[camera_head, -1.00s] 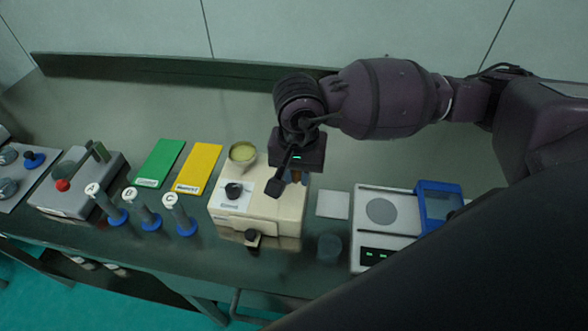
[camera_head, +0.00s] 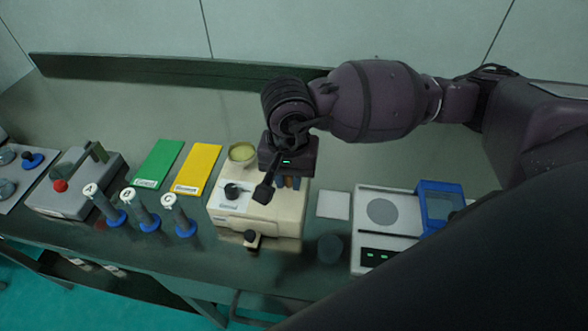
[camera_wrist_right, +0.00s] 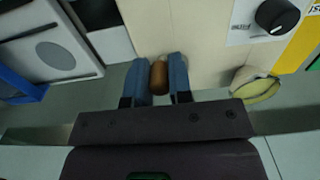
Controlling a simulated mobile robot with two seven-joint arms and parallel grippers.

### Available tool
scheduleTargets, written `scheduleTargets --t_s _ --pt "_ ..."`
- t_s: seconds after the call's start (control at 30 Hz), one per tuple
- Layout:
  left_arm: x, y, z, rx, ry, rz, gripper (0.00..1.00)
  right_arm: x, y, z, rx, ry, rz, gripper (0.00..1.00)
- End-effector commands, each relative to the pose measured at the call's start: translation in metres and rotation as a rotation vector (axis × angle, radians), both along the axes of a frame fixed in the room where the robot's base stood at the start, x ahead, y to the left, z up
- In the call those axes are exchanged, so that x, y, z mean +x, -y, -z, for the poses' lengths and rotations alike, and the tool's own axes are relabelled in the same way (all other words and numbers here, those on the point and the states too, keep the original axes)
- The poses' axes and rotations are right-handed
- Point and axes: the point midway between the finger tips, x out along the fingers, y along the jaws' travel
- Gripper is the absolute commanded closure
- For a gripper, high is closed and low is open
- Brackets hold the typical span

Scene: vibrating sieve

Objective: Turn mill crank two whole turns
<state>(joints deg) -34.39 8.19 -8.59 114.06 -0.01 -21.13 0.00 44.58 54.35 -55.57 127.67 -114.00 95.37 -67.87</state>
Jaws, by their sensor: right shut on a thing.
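The cream mill (camera_head: 270,217) stands on the bench in the middle of the head view, with a black knob on its top panel and a bowl of pale yellow-green material at its back left corner. My right gripper (camera_head: 287,182) is over the mill's back right side. In the right wrist view its two blue-grey fingers (camera_wrist_right: 160,78) are shut on a brown crank handle (camera_wrist_right: 159,76), one finger on each side. In the head view my gripper hides most of the handle and the crank arm. My left gripper is in neither view.
Right of the mill are a small white pad (camera_head: 333,205), a clear beaker (camera_head: 330,248) and a white balance (camera_head: 385,245) with a blue-framed shield. To the left are yellow (camera_head: 197,170) and green (camera_head: 158,164) cards, several grey cylinders with blue bases, and a grey machine (camera_head: 75,185).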

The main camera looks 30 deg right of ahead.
Motion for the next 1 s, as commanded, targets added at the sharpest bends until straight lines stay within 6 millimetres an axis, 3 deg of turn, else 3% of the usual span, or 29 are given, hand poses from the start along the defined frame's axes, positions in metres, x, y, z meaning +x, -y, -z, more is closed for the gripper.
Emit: scheduleTargets --t_s 0.43,1.0 --pt "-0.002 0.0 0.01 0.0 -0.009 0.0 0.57 0.008 -0.015 0.0 -0.001 0.003 0.002 0.91" --pt "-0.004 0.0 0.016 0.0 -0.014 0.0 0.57 0.013 -0.02 0.001 -0.002 0.002 0.002 0.91"
